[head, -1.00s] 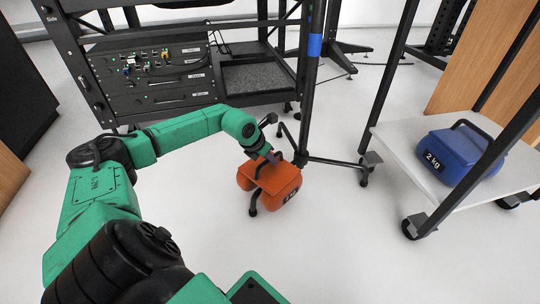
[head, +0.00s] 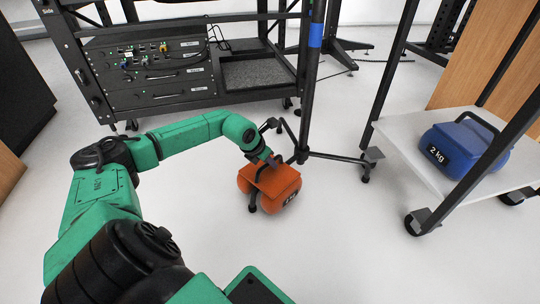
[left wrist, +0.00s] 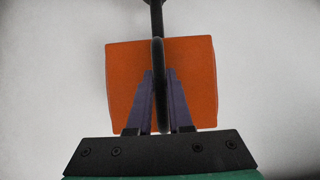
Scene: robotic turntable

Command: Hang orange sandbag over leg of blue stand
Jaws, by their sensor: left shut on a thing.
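The orange sandbag (head: 270,186) is low over the floor at the foot of the black stand (head: 312,95), which has blue tape (head: 315,42) on its pole. One stand leg runs toward the sandbag, and its foot (head: 252,208) shows below the bag's left side. The bag's two lobes appear to lie on either side of that leg; whether it rests on it is unclear. My left gripper (head: 271,161) is shut on the bag's black handle; in the left wrist view the fingers (left wrist: 160,103) pinch it above the orange top (left wrist: 196,75). My right gripper is not in view.
A blue 2 kg sandbag (head: 462,150) sits on a white cart shelf (head: 405,140) at right. A black equipment rack (head: 160,75) stands behind my left arm. Another stand leg (head: 338,157) reaches toward the cart. The floor in front is clear.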

